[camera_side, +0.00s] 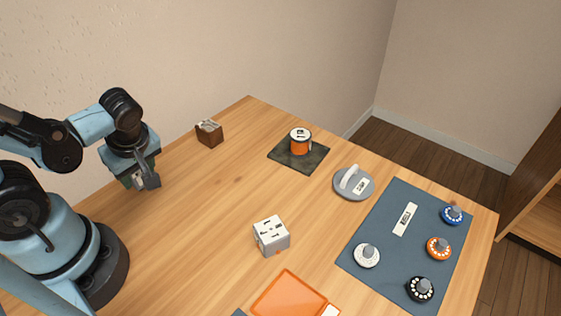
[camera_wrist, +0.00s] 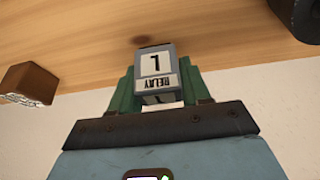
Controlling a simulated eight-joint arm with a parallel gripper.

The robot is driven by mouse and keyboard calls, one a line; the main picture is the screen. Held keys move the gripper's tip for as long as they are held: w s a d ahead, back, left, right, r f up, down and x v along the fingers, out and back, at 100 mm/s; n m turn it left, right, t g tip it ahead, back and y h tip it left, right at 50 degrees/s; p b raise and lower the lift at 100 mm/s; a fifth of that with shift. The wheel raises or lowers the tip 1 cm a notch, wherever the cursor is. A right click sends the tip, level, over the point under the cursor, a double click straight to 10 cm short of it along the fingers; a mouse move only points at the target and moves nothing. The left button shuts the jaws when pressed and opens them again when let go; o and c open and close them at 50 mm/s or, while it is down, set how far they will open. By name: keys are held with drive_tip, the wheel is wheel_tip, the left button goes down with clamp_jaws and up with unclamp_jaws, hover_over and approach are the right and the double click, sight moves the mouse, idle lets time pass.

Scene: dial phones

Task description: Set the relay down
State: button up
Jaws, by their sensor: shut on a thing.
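The relay (camera_wrist: 156,72) is a small grey block with a white face marked "1" and "RELAY", the word upside down in the wrist view. My gripper (camera_wrist: 160,85) is shut on it, with a green finger on each side. In the side view my gripper (camera_side: 140,180) is at the left, by the table's back left edge, and the relay shows there as a small grey shape (camera_side: 150,181). It looks held above the table; I cannot tell the exact gap.
On the wooden table (camera_side: 205,215) are a brown box (camera_side: 210,138), a dark mat (camera_side: 282,155) with an orange can (camera_side: 301,146), a grey handled disc (camera_side: 345,190), a white slotted cube (camera_side: 271,240), an orange tray (camera_side: 288,297) and a blue mat (camera_side: 384,230) with several dials. The left-centre table is clear.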

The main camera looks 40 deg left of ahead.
drive_tip(key=shift+f, duration=1.25)
drive_tip(key=o, duration=1.1)
drive_tip(key=shift+r, duration=0.1)
drive_tip(key=shift+v, duration=5.85)
drive_tip(key=w+d+r+m+t+h, duration=0.1)
drive_tip(key=w+m+t+h, duration=0.1)
drive_tip(key=w+m, duration=0.3)
drive_tip(key=w+d+r+m+t+h, duration=0.1)
drive_tip(key=w+m+t, duration=0.4)
drive_tip(key=m, duration=0.8)
drive_tip(key=shift+w+d+h, duration=0.5)
drive_tip(key=shift+d+h, duration=0.15)
drive_tip(key=shift+h, duration=0.05)
